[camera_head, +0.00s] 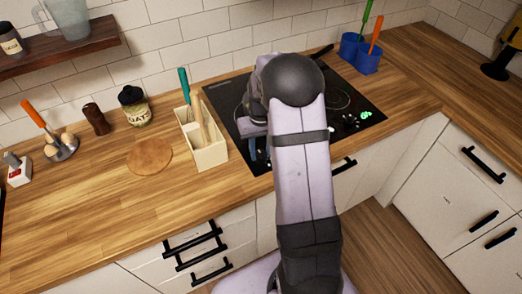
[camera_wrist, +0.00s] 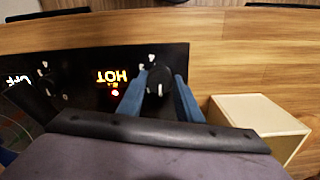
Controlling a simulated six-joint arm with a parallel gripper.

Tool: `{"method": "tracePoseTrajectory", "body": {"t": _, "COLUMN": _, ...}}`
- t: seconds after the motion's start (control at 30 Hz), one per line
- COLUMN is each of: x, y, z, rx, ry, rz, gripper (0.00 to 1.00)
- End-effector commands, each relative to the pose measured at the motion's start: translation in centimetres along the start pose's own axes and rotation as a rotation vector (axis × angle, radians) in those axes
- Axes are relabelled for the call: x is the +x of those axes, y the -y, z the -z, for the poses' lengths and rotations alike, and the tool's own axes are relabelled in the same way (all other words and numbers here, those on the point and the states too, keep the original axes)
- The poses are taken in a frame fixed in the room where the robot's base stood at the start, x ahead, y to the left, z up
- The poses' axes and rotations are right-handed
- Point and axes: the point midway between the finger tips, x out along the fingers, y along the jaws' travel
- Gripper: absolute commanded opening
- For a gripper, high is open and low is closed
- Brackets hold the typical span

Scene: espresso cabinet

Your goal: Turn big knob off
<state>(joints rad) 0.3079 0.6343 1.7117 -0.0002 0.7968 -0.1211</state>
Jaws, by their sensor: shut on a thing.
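The black cooktop (camera_head: 222,100) is set into the wooden counter, and its control strip shows in the wrist view (camera_wrist: 85,60). A round black knob (camera_wrist: 159,82) with a white mark on it stands on this strip. My gripper (camera_wrist: 162,86) has its two blue fingers on either side of this knob, shut on it. A lit orange HOT sign (camera_wrist: 112,76) and a small red light are just left of the knob. In the head view my gripper (camera_head: 254,150) is low over the cooktop's front left, and my arm hides the knob.
A pale utensil box (camera_head: 208,150) stands left of the cooktop; it is close to the right finger in the wrist view (camera_wrist: 258,122). A second knob (camera_wrist: 46,80) and a lit OFF sign (camera_wrist: 17,79) are further left.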

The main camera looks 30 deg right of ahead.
Motion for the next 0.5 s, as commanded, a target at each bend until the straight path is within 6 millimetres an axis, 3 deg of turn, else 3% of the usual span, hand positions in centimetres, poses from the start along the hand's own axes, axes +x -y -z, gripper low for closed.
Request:
{"method": "tracePoseTrajectory", "body": {"t": 0.37, "x": -0.16, "y": 0.0, "z": 0.16, "rx": -0.007, "ry": -0.005, "rz": 0.0, "gripper": 0.1}}
{"method": "tracePoseTrajectory", "body": {"t": 0.4, "x": -0.16, "y": -0.01, "z": 0.17, "rx": -0.007, "ry": -0.005, "rz": 0.0, "gripper": 0.37}}
{"method": "tracePoseTrajectory", "body": {"t": 0.47, "x": -0.15, "y": 0.0, "z": 0.16, "rx": -0.007, "ry": -0.005, "rz": 0.0, "gripper": 0.51}}
{"method": "tracePoseTrajectory", "body": {"t": 0.5, "x": -0.14, "y": 0.0, "z": 0.15, "rx": -0.007, "ry": -0.004, "rz": 0.0, "gripper": 0.51}}
